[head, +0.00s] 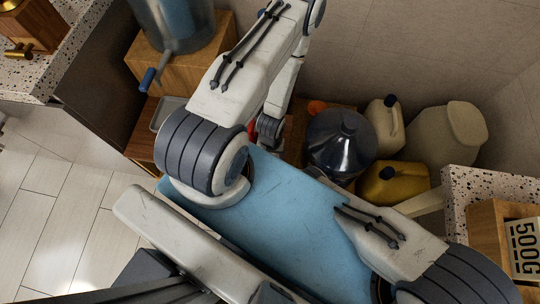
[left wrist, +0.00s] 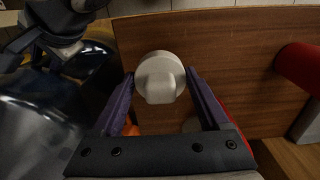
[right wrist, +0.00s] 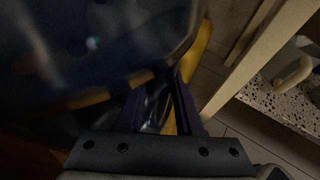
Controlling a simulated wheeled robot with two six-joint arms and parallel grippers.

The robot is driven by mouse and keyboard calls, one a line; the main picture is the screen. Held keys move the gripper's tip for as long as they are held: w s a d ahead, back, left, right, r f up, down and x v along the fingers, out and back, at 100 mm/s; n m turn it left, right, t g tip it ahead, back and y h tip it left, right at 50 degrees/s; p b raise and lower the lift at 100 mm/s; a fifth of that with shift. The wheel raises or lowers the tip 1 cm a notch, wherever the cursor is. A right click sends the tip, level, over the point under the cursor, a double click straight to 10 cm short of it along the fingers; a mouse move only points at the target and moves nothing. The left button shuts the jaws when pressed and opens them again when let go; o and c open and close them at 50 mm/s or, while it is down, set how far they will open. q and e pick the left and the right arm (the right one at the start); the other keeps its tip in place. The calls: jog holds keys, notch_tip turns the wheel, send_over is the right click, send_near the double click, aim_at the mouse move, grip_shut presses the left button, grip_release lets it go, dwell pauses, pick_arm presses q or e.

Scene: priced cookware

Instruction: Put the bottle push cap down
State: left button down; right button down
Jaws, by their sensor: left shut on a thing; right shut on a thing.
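The push cap (left wrist: 160,75) is a pale, rounded piece between the fingers of my left gripper (left wrist: 159,85) in the left wrist view. My left gripper is shut on it, above a brown wooden surface (left wrist: 235,50); whether they touch is unclear.
A beige jug (head: 384,125), a larger beige container (head: 450,135) and a yellow jug (head: 393,186) crowd the bottle's right side. A small orange item (head: 316,107) lies behind it. A wooden box (head: 165,67) stands at upper left. A red object (left wrist: 300,65) lies right of the cap.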

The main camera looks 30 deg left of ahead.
pick_arm(q)
jog(key=shift+f, duration=1.35)
grip_release()
jog(key=shift+f, duration=0.1)
